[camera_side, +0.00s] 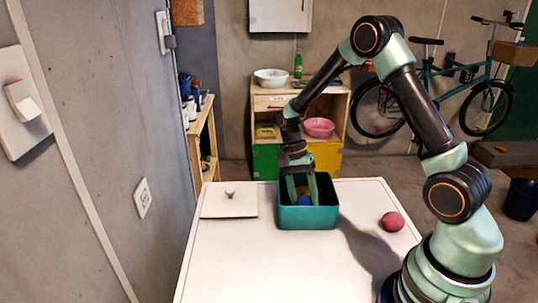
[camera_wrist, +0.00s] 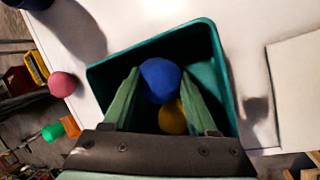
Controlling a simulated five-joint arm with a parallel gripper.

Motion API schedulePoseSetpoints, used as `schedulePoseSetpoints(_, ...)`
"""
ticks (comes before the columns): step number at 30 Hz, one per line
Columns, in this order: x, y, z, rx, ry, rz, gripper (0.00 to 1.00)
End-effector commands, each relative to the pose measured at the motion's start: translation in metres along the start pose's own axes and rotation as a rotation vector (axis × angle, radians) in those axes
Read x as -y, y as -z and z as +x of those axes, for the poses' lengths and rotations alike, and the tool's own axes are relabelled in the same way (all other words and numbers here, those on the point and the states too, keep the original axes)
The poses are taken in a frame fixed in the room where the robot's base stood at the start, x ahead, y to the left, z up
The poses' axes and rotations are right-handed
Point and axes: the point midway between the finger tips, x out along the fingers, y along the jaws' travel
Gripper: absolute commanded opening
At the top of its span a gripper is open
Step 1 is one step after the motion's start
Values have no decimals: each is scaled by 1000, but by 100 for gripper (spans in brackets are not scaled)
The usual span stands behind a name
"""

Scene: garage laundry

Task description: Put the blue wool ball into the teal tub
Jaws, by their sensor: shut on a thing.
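The teal tub (camera_side: 308,218) stands open on the white table, and its rim (camera_wrist: 222,75) frames my fingers in the wrist view. My gripper (camera_side: 304,194) points down into the tub. In the wrist view its green fingers (camera_wrist: 160,76) are shut on the blue wool ball (camera_wrist: 159,82), one on each side. The blue ball (camera_side: 304,201) shows low between the fingers in the side view, within the tub's walls. A yellow ball (camera_wrist: 172,118) lies in the tub beside and partly behind the blue one. Whether the blue ball touches the tub floor cannot be told.
A pink ball (camera_side: 393,222) lies on the table to the right of the tub. A flat white lid with a knob (camera_side: 229,204) lies to the left. The table front (camera_side: 270,270) is clear. A shelf with bowls (camera_side: 270,104) stands behind.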

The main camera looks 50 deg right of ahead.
Motion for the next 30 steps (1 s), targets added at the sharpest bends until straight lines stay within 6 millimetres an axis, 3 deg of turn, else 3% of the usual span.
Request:
schedulePoseSetpoints(4, 4, 2, 12, 0, 0, 0, 4)
schedulePoseSetpoints(15, 6, 3, 15, 0, 1, 0, 4)
schedulePoseSetpoints(16, 6, 3, 15, -1, 1, 0, 62)
schedulePoseSetpoints(18, 6, 3, 15, -1, 1, 0, 88)
schedulePoseSetpoints(30, 4, 2, 11, -1, 2, 0, 88)
